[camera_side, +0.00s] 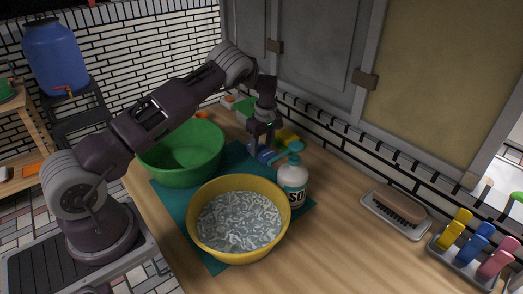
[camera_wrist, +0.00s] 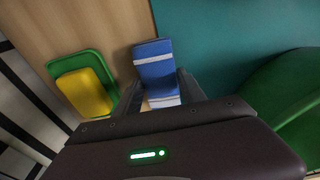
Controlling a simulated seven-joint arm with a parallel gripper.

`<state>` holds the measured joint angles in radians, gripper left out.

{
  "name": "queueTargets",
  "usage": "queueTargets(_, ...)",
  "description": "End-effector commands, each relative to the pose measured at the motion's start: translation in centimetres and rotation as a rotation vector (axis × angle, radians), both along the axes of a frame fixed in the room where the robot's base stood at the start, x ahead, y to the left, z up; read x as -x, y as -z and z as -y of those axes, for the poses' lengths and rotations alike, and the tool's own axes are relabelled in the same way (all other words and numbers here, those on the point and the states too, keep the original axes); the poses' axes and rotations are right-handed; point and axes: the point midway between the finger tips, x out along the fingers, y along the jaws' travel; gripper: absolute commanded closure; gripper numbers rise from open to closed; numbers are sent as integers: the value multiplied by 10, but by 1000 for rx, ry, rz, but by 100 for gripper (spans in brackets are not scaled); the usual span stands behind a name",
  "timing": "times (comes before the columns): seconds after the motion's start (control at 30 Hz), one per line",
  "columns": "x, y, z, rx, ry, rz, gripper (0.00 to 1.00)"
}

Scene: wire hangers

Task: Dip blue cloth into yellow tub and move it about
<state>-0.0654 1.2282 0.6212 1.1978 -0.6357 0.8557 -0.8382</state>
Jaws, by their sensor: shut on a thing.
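The blue cloth (camera_wrist: 154,66), folded with pale stripes, sits between the fingers of my gripper (camera_wrist: 160,100) in the wrist view. In the side view my gripper (camera_side: 262,150) points down behind the tubs, shut on the cloth (camera_side: 266,157), low over the edge of the teal mat. I cannot tell whether the cloth touches the surface. The yellow tub (camera_side: 203,243) stands nearer the side camera on the mat, with grey-white, foamy-looking water in it. My gripper is outside the tub, beyond its far rim.
A green tub (camera_side: 183,180) stands left of my gripper. A white soap bottle (camera_side: 292,180) stands close to the right of the yellow tub. A yellow sponge (camera_wrist: 84,92) lies on a green dish (camera_wrist: 107,75). A brush on a tray (camera_side: 400,207) and a rack of coloured pegs (camera_side: 468,240) stand right.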

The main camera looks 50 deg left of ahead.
Motion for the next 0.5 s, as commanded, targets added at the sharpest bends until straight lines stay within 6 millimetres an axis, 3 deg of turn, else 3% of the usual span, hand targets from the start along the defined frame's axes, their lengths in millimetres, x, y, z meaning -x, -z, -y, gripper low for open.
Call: queueTargets(0.5,-1,-113,-1,-2,1,6,100)
